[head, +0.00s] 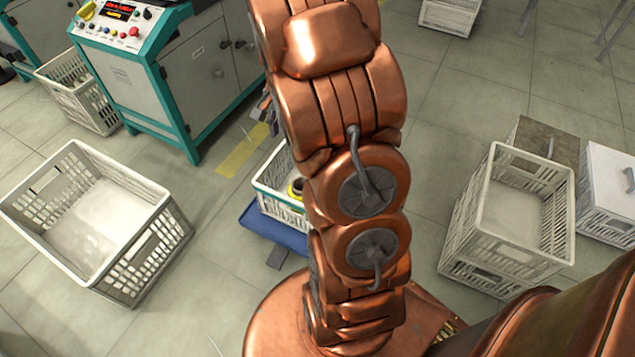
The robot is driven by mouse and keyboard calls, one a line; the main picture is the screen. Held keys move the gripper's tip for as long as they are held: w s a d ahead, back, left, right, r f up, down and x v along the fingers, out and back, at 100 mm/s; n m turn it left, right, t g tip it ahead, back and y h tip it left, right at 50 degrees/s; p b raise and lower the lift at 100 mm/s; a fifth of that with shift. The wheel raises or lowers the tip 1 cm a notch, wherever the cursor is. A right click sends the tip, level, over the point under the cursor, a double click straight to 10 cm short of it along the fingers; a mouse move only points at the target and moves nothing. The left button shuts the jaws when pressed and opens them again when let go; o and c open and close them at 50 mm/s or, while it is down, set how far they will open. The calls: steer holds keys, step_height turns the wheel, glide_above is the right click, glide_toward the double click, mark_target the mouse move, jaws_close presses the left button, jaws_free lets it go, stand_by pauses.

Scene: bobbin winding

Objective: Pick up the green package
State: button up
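I see no green package in the head view. My copper-coloured arm rises through the middle of the picture and hides what lies behind it. My gripper is not in view. A small white crate with a teal rim (270,190) shows partly to the left of my arm. A yellow and black item (297,187) is in it, mostly hidden by the arm, and I cannot tell what it is.
The small crate stands on a blue base (275,232). A large empty white crate (150,245) stands on the floor at left, stacked white crates (460,225) at right. A teal-framed machine (150,85) stands at upper left. Grey tiled floor (215,275) is free between the left crate and my base.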

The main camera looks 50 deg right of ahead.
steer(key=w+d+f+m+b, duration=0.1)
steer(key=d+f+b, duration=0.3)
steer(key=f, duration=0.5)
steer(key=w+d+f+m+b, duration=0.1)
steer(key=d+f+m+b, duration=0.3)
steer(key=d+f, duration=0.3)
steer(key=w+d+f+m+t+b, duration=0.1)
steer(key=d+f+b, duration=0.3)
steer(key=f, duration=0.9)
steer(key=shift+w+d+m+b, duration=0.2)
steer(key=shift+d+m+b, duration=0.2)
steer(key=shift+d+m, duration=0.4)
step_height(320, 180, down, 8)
steer(key=b, duration=0.3)
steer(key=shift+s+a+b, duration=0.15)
steer(key=shift+b, duration=0.15)
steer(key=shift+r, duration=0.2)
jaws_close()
